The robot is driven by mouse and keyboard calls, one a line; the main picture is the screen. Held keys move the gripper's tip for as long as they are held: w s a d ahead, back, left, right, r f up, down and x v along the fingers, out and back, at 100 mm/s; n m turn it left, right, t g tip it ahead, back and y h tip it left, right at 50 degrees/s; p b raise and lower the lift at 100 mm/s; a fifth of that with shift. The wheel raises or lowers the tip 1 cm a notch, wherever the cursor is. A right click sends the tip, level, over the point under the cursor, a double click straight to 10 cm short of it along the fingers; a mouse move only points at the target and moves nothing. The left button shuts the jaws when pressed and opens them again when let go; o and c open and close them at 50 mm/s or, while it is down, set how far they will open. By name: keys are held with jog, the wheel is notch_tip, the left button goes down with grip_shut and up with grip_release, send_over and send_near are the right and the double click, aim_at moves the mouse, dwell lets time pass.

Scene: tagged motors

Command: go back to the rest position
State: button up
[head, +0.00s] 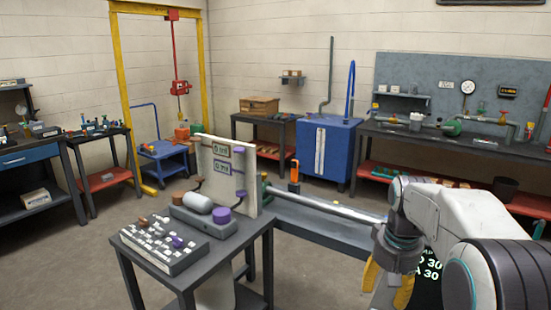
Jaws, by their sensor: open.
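My gripper (388,284) hangs at the lower right with its yellow fingers pointing down. The fingers stand apart, and I see nothing between them. It is to the right of the small grey table (262,236) and apart from it. On that table, a grey and purple cylindrical motor (198,203) lies on a grey base. In front of it is a tray (150,255) of small white, brown and purple parts. An upright cream panel (247,180) with purple and green labels stands behind the motor.
A dark display (431,271) with green figures is partly hidden behind my arm. A low grey bench (320,222) carries a long metal shaft (325,206). A blue cabinet (325,150) and workbenches line the walls. Open floor (85,265) lies at the left.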

jog(key=s+a+n+t, duration=0.1)
jog(key=s+a, duration=0.2)
jog(key=s, duration=0.8)
jog(key=s+a+f+n+t, duration=0.1)
jog(key=s+a, duration=0.2)
jog(key=s, duration=0.8)
jog(key=shift+s+a+f, duration=0.15)
jog(key=shift+s, duration=0.2)
